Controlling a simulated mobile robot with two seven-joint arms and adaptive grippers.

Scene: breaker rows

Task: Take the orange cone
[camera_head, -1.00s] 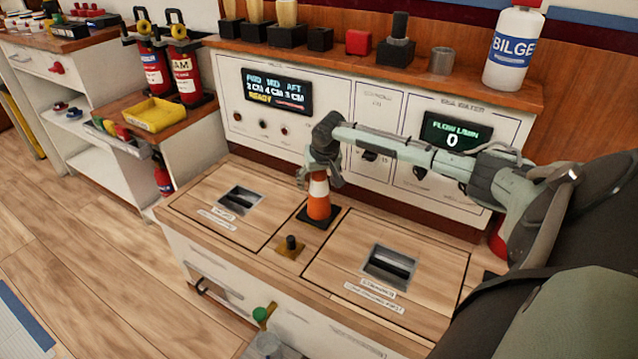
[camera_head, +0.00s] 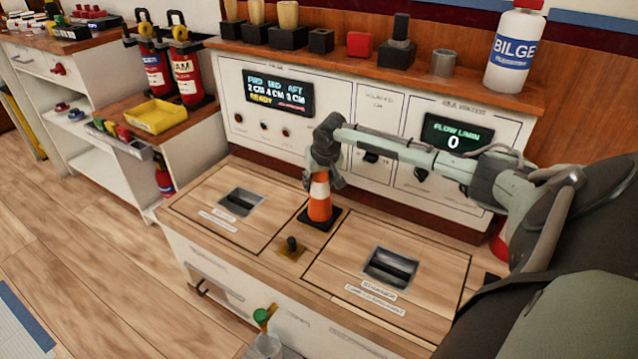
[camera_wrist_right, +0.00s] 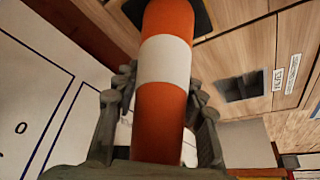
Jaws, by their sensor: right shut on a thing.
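The orange cone (camera_head: 319,207) with a white band and a black square base stands upright on the wooden bench top, between the two hatch panels. My right gripper (camera_head: 325,175) reaches down from above and is shut on the cone's upper part. In the right wrist view the cone (camera_wrist_right: 165,65) lies between the two grey fingers of the right gripper (camera_wrist_right: 158,110). The cone's tip is hidden by the gripper. My left gripper is not in view.
Hatch panels with recessed handles (camera_head: 391,268) flank the cone. A small black knob (camera_head: 291,244) stands in front of it. The white control panel (camera_head: 365,95) rises behind, under a shelf (camera_head: 380,75) bearing a bilge bottle (camera_head: 513,50) and other items. A yellow tray (camera_head: 156,116) is at left.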

